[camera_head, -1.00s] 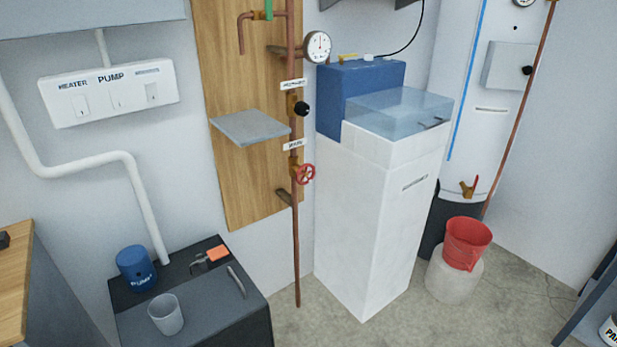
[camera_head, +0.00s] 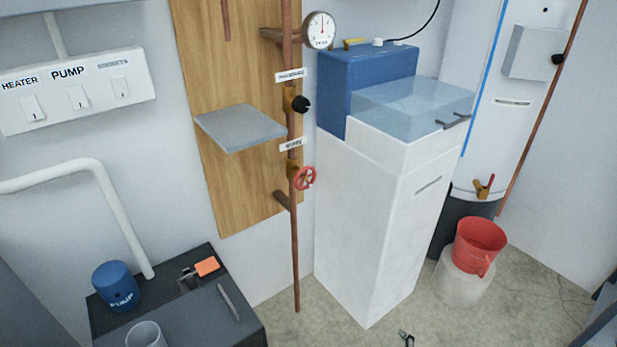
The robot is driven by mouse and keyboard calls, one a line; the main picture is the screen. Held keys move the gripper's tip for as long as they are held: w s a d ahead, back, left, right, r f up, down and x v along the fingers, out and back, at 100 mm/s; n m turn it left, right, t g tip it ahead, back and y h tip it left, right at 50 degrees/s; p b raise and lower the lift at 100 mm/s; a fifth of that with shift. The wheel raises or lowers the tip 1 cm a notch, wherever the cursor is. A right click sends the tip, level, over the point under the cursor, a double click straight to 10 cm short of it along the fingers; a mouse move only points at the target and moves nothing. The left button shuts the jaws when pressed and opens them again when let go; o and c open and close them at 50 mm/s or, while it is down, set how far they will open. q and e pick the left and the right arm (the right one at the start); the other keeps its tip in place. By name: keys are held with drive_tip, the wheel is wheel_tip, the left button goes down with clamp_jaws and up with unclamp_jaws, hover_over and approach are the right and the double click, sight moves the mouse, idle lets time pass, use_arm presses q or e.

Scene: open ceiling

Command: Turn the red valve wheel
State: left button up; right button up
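The red valve wheel (camera_head: 304,178) is small and spoked. It sits on a brass valve on the vertical copper pipe (camera_head: 295,245), just below a small white label (camera_head: 291,145). No gripper is near it. A small dark pronged piece at the bottom edge looks like the tip of my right gripper (camera_head: 406,338); it is far below and to the right of the wheel, and its opening is too small to tell. My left gripper is not in view.
A white cabinet (camera_head: 365,230) with a blue box (camera_head: 365,85) stands right of the pipe. A grey shelf (camera_head: 240,127) juts out left of it. A dark table (camera_head: 195,320) holds a blue pump (camera_head: 115,287) and a cup. A red bucket (camera_head: 480,245) stands at right.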

drive_tip(key=w+a+r+n+t+y, duration=0.25)
drive_tip(key=w+r+n+t, duration=0.4)
drive_tip(key=w+r, duration=0.75)
drive_tip(key=w+a+r+n+y+b, duration=0.1)
drive_tip(key=w+a+r+n+y, duration=0.15)
drive_tip(key=r+n, duration=0.4)
drive_tip(key=w+a+r+n+y, duration=0.2)
drive_tip(key=w+a+r+n, duration=0.15)
drive_tip(key=r+n, duration=0.3)
drive_tip(key=n+g+y, duration=0.1)
drive_tip(key=n+y, duration=0.4)
drive_tip(key=n, duration=0.6)
approach(307, 180)
use_arm(q)
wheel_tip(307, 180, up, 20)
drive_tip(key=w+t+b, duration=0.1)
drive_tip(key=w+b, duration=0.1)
drive_tip(key=b, duration=0.2)
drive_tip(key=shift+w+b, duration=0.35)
drive_tip(key=shift+b, duration=0.05)
use_arm(e)
drive_tip(key=x, duration=0.9)
drive_tip(key=c, duration=1.1)
